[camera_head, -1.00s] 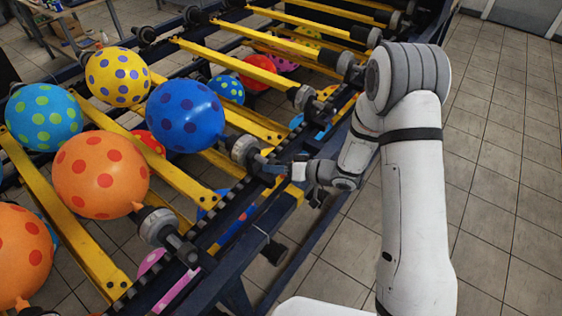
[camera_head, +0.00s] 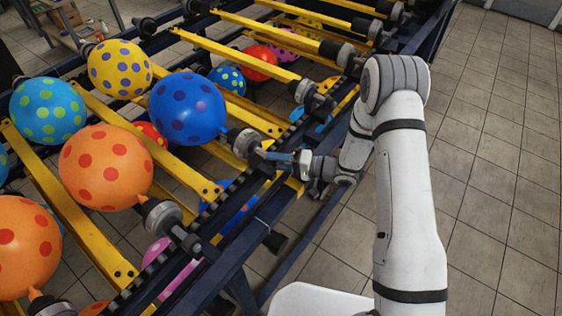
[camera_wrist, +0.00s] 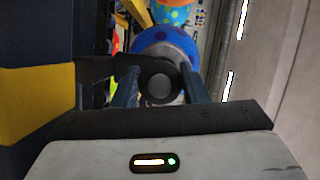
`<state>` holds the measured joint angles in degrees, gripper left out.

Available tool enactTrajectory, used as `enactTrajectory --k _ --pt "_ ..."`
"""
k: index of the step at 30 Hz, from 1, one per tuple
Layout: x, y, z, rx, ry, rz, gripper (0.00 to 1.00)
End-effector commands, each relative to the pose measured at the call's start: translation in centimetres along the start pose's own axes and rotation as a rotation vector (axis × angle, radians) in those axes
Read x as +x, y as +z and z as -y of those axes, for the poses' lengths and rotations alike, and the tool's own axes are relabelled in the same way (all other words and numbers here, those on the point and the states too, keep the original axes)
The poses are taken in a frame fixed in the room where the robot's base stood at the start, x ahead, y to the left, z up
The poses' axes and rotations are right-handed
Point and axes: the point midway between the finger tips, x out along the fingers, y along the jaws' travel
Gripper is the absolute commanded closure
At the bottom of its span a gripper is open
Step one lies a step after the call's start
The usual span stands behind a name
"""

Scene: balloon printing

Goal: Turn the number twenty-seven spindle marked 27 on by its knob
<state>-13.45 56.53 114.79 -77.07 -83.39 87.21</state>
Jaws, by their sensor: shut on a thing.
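My gripper (camera_head: 268,156) is at the outer end of the spindle (camera_head: 243,142) that carries a blue balloon (camera_head: 187,107) with dark dots. In the wrist view its two fingers (camera_wrist: 158,92) stand either side of the round dark knob (camera_wrist: 159,84), shut on it. The blue balloon (camera_wrist: 165,46) shows directly behind the knob. No number 27 can be read on this spindle in either view, and the knob is mostly hidden by the fingers in the head view.
Neighbouring spindles stand along the dark rail, one with an orange balloon (camera_head: 105,168) in front and an empty one (camera_head: 306,92) behind. Yellow bars (camera_head: 175,165) run between them. Tiled floor (camera_head: 490,150) is clear on the right.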

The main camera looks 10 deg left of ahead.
Motion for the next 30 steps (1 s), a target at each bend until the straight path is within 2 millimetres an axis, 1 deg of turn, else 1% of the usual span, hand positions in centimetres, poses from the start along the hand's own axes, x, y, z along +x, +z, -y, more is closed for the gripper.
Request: enactTrajectory --k 1,15,16,23,30 --pt "0.19 0.24 0.09 0.006 -0.006 0.008 0.83" --pt "0.14 0.21 0.04 0.016 -0.008 0.006 0.83" --pt "0.14 0.21 0.04 0.016 -0.008 0.006 0.58" --pt "0.03 0.07 0.00 0.016 -0.007 0.002 0.40" --pt "-0.10 -0.01 -0.04 0.016 -0.006 -0.001 0.39"
